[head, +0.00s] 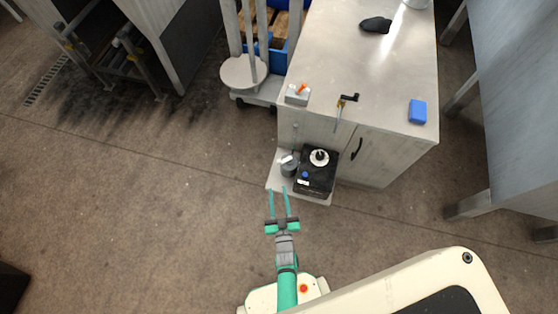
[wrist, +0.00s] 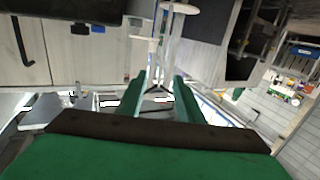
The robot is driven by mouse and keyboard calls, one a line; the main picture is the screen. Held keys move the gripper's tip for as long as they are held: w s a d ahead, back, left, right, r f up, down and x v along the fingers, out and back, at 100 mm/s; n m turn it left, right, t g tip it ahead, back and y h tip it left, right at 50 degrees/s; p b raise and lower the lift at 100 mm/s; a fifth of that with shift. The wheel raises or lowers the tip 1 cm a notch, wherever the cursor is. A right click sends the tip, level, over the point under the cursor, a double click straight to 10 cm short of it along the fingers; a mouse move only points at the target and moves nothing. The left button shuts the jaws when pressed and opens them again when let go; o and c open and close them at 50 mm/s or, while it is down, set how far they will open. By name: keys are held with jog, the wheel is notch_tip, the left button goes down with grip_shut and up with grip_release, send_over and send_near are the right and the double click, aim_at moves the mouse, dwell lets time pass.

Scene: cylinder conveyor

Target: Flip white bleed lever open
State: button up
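A small white lever (head: 287,159) lies on top of a short grey cylinder (head: 289,168), left of a black box (head: 316,172) with a white round cap (head: 319,157). These stand on a pale low plate (head: 313,197) at the foot of a cabinet. My gripper (head: 278,191) is open and empty, just in front of the plate and short of the grey cylinder. In the wrist view its two green fingers (wrist: 160,82) are spread apart with nothing held between them. I cannot make out the white lever in the wrist view.
The cabinet (head: 375,150) behind carries a grey box with an orange lever (head: 302,88), a black-handled tool (head: 348,97), a blue block (head: 417,111) and a dark cloth-like item (head: 376,25). A trolley (head: 255,95) stands at its left. The floor (head: 150,200) at left is clear.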

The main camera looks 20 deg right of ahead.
send_near(279, 163)
jog(key=x, duration=1.1)
jog(key=shift+r, duration=0.15)
jog(key=shift+c, duration=0.2)
grip_shut()
